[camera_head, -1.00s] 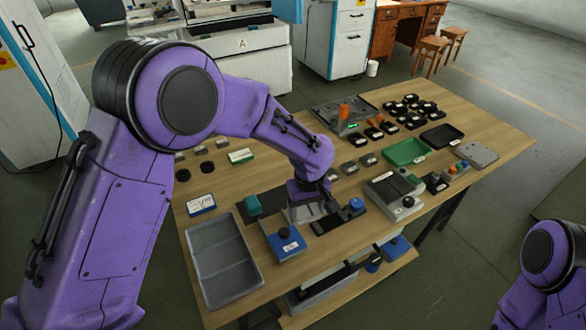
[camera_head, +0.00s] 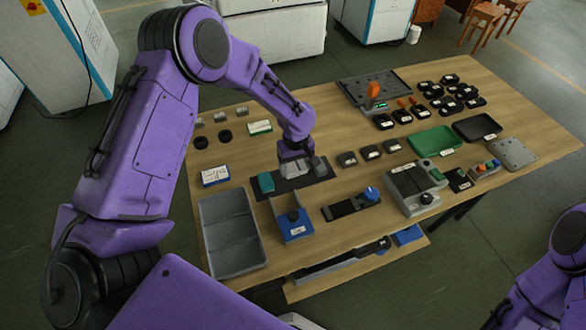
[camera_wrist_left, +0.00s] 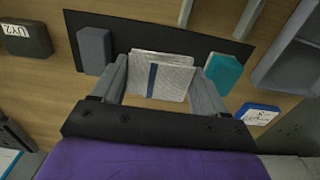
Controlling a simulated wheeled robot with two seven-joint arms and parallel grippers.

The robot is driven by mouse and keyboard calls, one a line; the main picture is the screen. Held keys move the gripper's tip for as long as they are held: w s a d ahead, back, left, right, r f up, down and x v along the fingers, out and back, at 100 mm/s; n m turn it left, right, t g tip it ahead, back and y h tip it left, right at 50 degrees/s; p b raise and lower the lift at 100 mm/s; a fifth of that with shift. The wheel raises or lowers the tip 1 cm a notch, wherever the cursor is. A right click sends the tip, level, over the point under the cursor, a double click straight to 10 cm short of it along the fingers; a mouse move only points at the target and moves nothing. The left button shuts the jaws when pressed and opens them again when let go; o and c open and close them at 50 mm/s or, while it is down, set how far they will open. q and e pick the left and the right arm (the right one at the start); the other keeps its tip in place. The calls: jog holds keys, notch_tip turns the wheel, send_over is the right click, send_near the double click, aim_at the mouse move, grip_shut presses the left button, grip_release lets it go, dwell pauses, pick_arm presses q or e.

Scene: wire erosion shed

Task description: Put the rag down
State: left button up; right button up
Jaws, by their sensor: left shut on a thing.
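The rag (camera_wrist_left: 165,75) is a folded whitish-grey cloth with a dark blue stripe, seen in the left wrist view. My left gripper (camera_wrist_left: 160,82) is shut on it, with one grey finger on each side. In the head view, my left gripper (camera_head: 295,168) is over the dark mat (camera_head: 291,187), between a teal block (camera_head: 265,182) and a grey block (camera_head: 320,166). The mat (camera_wrist_left: 140,24) also shows behind the rag in the left wrist view. I cannot tell whether the rag touches it. My right gripper is out of view.
A grey tray (camera_head: 230,240) and a blue box with a black knob (camera_head: 293,225) stand in front of the mat. A black fixture with a blue knob (camera_head: 352,205) is to the right. Small dark blocks (camera_head: 369,152) lie beyond it. Some bare wood lies between them.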

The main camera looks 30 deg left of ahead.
aim_at(293, 171)
pick_arm(q)
jog(key=shift+w+a+f, duration=0.35)
jog(key=shift+w+f, duration=0.15)
jog(key=shift+f, duration=0.2)
notch_tip(293, 171, down, 3)
jog(key=shift+s+a+r+p, duration=0.15)
jog(key=shift+r+p, duration=0.05)
jog(key=shift+p, duration=0.1)
jog(key=shift+s, duration=0.3)
jog(key=shift+w+f, duration=0.2)
jog(key=shift+f, duration=0.05)
jog(key=o, duration=1.3)
jog(key=shift+s, duration=0.1)
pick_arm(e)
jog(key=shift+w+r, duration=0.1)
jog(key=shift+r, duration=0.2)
pick_arm(q)
jog(key=shift+r, duration=0.15)
